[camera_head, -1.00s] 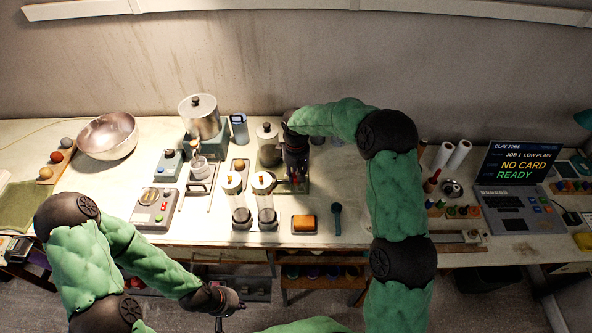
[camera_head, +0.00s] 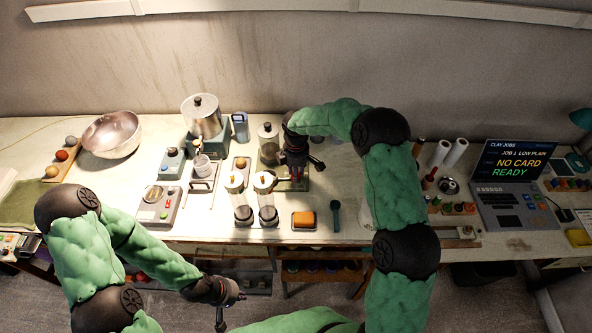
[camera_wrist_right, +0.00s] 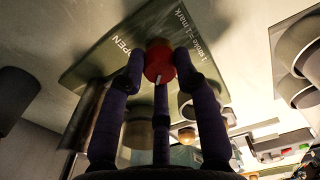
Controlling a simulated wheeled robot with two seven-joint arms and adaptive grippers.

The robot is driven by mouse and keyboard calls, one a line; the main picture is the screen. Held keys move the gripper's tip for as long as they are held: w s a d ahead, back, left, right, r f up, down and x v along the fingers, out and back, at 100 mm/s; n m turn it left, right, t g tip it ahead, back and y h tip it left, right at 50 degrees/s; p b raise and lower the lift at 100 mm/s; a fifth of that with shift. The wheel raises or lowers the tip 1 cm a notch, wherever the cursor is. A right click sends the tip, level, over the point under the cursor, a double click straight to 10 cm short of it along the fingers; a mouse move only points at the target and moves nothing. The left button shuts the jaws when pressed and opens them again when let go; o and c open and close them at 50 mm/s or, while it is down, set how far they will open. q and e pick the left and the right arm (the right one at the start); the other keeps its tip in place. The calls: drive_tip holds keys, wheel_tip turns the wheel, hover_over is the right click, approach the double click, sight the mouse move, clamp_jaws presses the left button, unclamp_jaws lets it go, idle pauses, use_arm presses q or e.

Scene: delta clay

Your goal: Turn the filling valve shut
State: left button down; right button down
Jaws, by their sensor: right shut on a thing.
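In the right wrist view, a round red knob (camera_wrist_right: 159,61) with a white pointer line sits on a dark green plate (camera_wrist_right: 105,58) marked "OPEN" and "1 stroke = 1 mark". My right gripper (camera_wrist_right: 158,72) has its purple fingers closed around this knob. In the head view, my right gripper (camera_head: 294,172) points down over the back middle of the bench, and the knob is hidden beneath it. My left gripper (camera_head: 228,296) hangs in front of the bench, away from the valve; its fingers are too unclear to read.
Two clear cylinders (camera_head: 265,205) stand just in front of my right gripper. A lidded metal pot (camera_head: 202,117) and a steel bowl (camera_head: 110,135) stand to the left. A laptop (camera_head: 510,190) reads "NO CARD READY".

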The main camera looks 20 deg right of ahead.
drive_tip(key=shift+n, duration=0.4)
drive_tip(key=c, duration=0.9)
unclamp_jaws()
wheel_tip(320, 180, up, 12)
